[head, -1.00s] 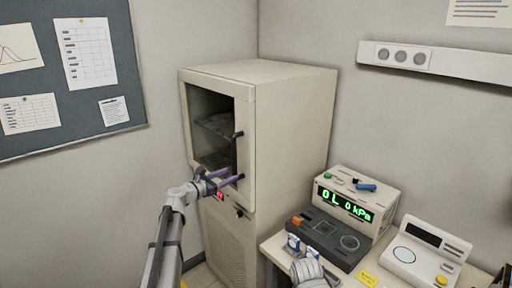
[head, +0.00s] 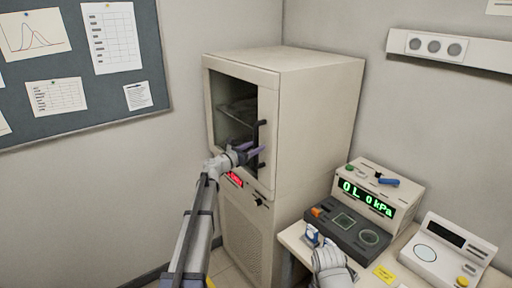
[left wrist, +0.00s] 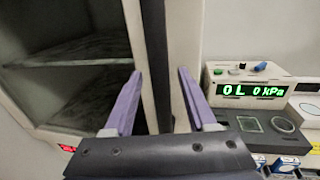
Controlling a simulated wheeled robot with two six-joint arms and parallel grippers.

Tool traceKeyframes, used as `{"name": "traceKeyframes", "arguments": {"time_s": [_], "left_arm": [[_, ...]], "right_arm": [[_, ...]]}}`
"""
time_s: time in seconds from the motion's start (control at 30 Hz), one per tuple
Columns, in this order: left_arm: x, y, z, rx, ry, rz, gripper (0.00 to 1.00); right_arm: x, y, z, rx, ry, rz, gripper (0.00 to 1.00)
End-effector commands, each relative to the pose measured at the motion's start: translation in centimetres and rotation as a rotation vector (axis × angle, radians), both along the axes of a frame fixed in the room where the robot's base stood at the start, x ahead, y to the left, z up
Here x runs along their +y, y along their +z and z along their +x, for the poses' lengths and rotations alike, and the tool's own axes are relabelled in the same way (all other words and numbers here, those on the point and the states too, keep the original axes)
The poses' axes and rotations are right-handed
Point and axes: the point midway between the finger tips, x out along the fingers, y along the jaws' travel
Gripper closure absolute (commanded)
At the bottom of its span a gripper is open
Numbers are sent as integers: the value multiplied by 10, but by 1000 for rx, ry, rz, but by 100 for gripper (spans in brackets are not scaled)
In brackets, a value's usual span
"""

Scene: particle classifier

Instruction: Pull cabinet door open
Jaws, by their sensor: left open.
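The beige cabinet (head: 315,110) stands in the corner. Its door (head: 212,105) has a dark glass pane, with shelves showing behind it, and looks shut. A black vertical handle (head: 262,132) is on the door's right side; it also shows in the left wrist view (left wrist: 156,50). My left gripper (head: 256,151) is at the lower part of the handle. In the left wrist view, its purple fingers (left wrist: 160,74) are open, with the handle bar between them. I cannot tell whether they touch it. My right arm's end (head: 332,262) is low over the desk; its fingers are not clear.
A red display (head: 235,179) and a dark knob (head: 258,200) sit below the door. The desk at right holds a pressure instrument (head: 366,205) reading "0L 0 kPa" and a white device (head: 447,250). Free space lies left of the cabinet.

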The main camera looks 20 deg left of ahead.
Motion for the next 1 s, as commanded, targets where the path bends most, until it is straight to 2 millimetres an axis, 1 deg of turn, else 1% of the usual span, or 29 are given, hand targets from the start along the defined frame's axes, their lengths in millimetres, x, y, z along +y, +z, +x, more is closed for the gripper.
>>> {"name": "traceKeyframes", "arguments": {"time_s": [0.07,0.3,0.8,1.0], "left_arm": [[-3,0,6,0,0,0,43],[-3,0,6,0,0,0,43],[-3,0,5,0,0,0,99],[-3,0,5,0,0,0,100]], "right_arm": [[0,0,0,0,0,0,50],[0,0,0,0,0,0,50],[0,0,0,0,0,0,50],[0,0,0,0,0,0,50]]}}
